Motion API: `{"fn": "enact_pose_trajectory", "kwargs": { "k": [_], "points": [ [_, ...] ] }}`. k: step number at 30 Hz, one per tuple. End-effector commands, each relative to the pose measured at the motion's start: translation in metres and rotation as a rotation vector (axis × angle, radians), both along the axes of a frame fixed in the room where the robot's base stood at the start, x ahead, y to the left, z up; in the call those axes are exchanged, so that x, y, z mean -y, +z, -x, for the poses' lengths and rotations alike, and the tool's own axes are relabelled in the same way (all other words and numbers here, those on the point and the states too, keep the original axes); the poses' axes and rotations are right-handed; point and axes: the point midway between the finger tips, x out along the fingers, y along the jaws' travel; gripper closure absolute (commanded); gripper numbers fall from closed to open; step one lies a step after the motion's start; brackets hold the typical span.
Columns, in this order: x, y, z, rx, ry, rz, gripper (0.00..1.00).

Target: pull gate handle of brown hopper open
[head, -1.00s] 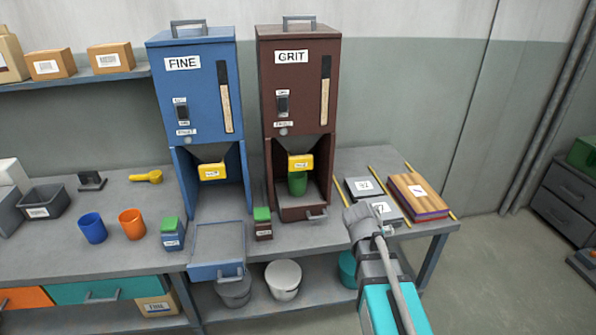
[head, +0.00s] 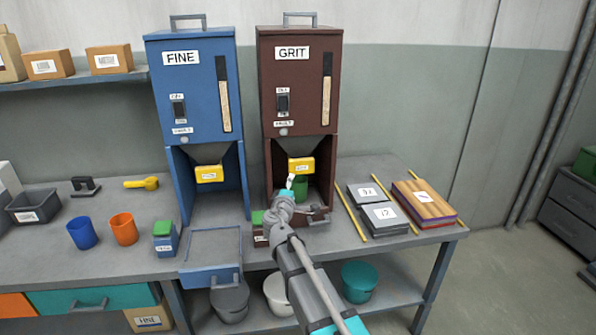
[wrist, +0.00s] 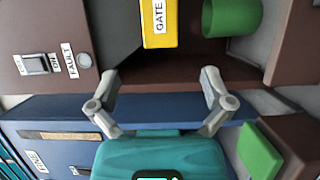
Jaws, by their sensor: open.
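The brown hopper (head: 297,90), labelled GRIT, stands on the bench right of the blue one. Its yellow gate handle (head: 301,166) sits under the funnel, above a green cup (head: 301,188). In the wrist view the yellow handle (wrist: 159,22) is at the top centre, marked GATE, with the green cup (wrist: 232,16) to its right. My gripper (wrist: 162,85) is open and empty, its fingers apart from the handle. In the head view my gripper (head: 290,184) is in front of the hopper's lower bay, close to the handle, and partly hides the bay.
The blue FINE hopper (head: 193,90) stands to the left, with a pulled-out blue tray (head: 212,278) below it. A green-lidded box (head: 164,238) stands left of the tray. Grey plates (head: 380,215) and a wooden stack (head: 428,202) lie right of the brown hopper.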

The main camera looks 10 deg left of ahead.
Motion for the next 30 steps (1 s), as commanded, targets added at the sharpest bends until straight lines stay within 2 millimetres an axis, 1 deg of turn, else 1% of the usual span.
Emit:
{"fn": "enact_pose_trajectory", "kwargs": {
  "k": [11, 16, 23, 30],
  "points": [
    [0.001, 0.000, -0.001, 0.000, -0.001, 0.001, 0.00],
    [0.002, 0.000, -0.008, 0.000, -0.003, 0.000, 0.00],
    [0.004, 0.000, -0.032, -0.001, -0.004, 0.000, 0.00],
    [0.008, 0.000, -0.068, -0.001, -0.004, 0.000, 0.00]
  ]
}}
